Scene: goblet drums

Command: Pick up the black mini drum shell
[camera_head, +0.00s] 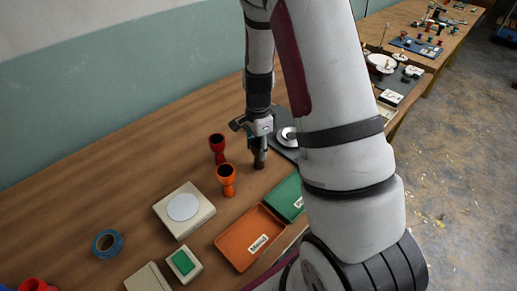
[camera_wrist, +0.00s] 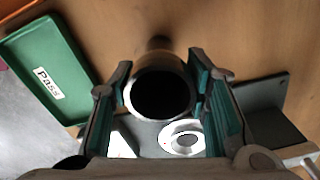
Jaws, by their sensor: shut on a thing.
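The black mini drum shell (camera_wrist: 161,92) is a dark goblet shape with a lighter rim, its open mouth facing the wrist camera. My gripper (camera_wrist: 160,88) is shut on it, with a teal-padded finger on either side of its upper part. In the head view my gripper (camera_head: 259,140) points down over the table and the dark shell (camera_head: 259,162) shows below the fingers. I cannot tell whether its foot touches the table.
A red goblet shell (camera_head: 217,148) and an orange one (camera_head: 226,180) stand left of my gripper. An orange tray (camera_head: 233,258) and a green "Pass" tray (camera_wrist: 50,72) lie nearby. A dark plate with a round silver part (camera_wrist: 184,138) is close by. A white scale (camera_head: 184,208) sits left.

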